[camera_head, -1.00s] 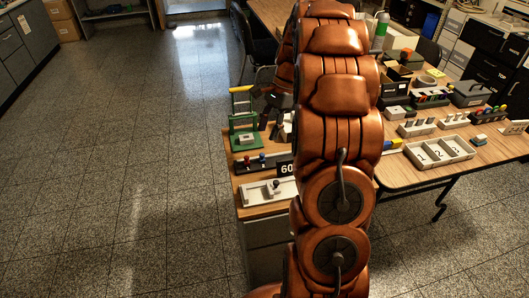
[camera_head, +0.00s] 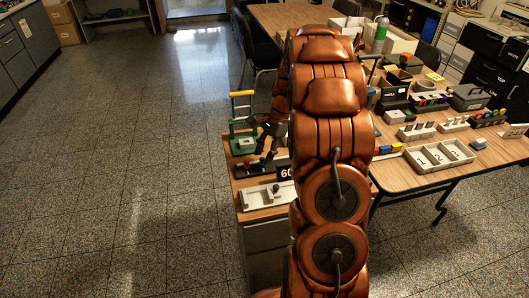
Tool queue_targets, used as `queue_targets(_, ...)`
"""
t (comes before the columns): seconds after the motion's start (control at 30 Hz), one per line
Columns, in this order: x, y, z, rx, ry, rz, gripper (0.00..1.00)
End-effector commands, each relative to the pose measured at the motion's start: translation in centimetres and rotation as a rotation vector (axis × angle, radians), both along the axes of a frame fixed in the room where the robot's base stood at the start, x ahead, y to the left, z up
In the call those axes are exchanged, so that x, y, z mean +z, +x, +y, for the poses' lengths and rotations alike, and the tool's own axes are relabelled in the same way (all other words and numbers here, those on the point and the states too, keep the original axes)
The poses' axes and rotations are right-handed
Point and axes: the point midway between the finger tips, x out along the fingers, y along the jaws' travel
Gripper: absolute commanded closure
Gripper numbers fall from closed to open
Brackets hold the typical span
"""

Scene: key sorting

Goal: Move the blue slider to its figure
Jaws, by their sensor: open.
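A dark slider panel (camera_head: 247,171) lies on the small wooden table, left of my arm. A small red knob (camera_head: 261,161) shows on it. The blue slider is too small and too covered by my gripper to make out clearly, and its figure cannot be made out either. My gripper (camera_head: 265,153) is open, with dark fingers pointing down just over the panel's knobs. I cannot tell whether the fingers are around a knob or touch one. My arm hides the right part of this table.
A white slider plate (camera_head: 262,197) lies in front of the panel, by a black number sign (camera_head: 286,173). A green stand with a yellow top (camera_head: 242,126) rises behind it. The right table holds a numbered tray (camera_head: 437,157) and several holders. The floor at left is clear.

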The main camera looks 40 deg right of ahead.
Motion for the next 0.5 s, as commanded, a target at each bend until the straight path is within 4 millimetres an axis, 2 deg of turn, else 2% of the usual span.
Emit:
queue_targets(0.27, -0.19, -0.01, 0.07, 0.0, 0.0, 0.0, 0.58)
queue_targets(0.5, -0.17, -0.01, 0.05, 0.0, -0.001, -0.001, 0.83)
